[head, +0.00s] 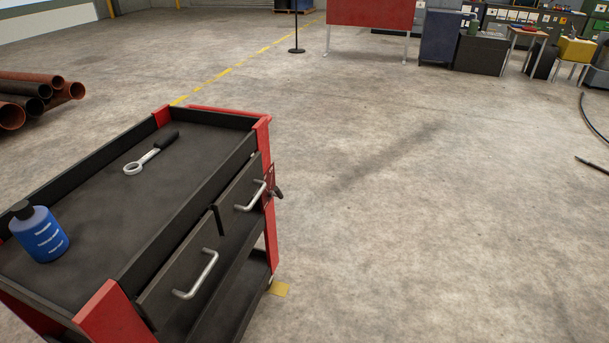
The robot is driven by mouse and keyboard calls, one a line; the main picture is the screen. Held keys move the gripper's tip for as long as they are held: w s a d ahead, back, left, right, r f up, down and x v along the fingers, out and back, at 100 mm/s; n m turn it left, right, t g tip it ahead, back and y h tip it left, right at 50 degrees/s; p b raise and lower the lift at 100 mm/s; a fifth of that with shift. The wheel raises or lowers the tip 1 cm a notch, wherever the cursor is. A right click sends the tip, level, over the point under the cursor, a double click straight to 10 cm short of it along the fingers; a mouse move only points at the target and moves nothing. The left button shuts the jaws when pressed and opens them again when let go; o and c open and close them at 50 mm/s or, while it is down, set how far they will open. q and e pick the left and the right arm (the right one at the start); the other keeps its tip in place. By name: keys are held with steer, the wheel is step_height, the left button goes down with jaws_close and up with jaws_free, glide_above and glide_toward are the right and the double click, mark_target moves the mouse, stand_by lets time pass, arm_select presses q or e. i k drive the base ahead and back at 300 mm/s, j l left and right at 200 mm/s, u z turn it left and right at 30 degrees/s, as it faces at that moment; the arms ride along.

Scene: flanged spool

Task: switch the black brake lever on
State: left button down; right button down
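A small dark lever (278,191), which looks like the brake lever, sits on the red corner post at the right end of the tool cart (190,206) in the head view. It is small in the picture, and I cannot tell whether it is on or off. The cart has red corner posts, a black top tray and two drawer fronts with silver handles (199,276). Neither of my grippers is in view.
A blue bottle (40,234) and a ring-ended wrench (150,154) lie or stand on the cart's tray. Rusty pipes (38,97) are stacked at the far left. A red panel (371,12) stands at the back.

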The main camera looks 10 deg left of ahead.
mark_target(277, 192)
steer(key=i+l, duration=0.2)
steer(key=i, duration=0.3)
steer(key=i+l+z, duration=0.1)
steer(key=i, duration=0.4)
